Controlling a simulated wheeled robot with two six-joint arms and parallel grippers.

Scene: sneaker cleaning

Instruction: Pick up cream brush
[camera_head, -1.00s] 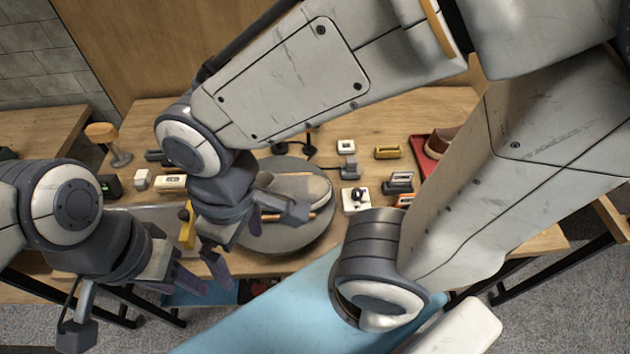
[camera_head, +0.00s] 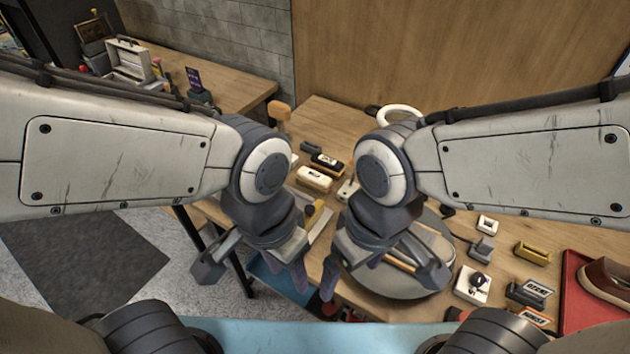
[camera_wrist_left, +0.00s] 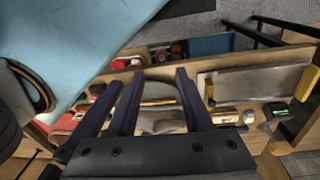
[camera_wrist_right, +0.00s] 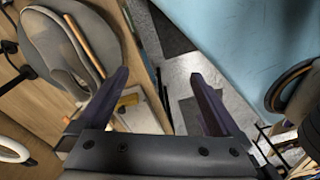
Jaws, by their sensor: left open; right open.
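The cream brush (camera_head: 314,179), a pale block with a dark mark on its side, lies on the wooden workbench (camera_head: 312,113) in the head view, behind and between my two grippers. A pale block (camera_wrist_left: 226,117) in the left wrist view may be the same brush. My left gripper (camera_head: 298,272) is open and empty, in front of the brush near the bench's front edge. In the left wrist view its open jaws (camera_wrist_left: 158,80) hold nothing. My right gripper (camera_head: 352,270) is open and empty beside the turntable; its spread fingers (camera_wrist_right: 160,85) show in the right wrist view.
A darker brush (camera_head: 327,162) lies just behind the cream one. A grey shoe stands on the round turntable (camera_head: 392,285), partly hidden by my right gripper. A red tray (camera_head: 577,300) holds a brown shoe.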

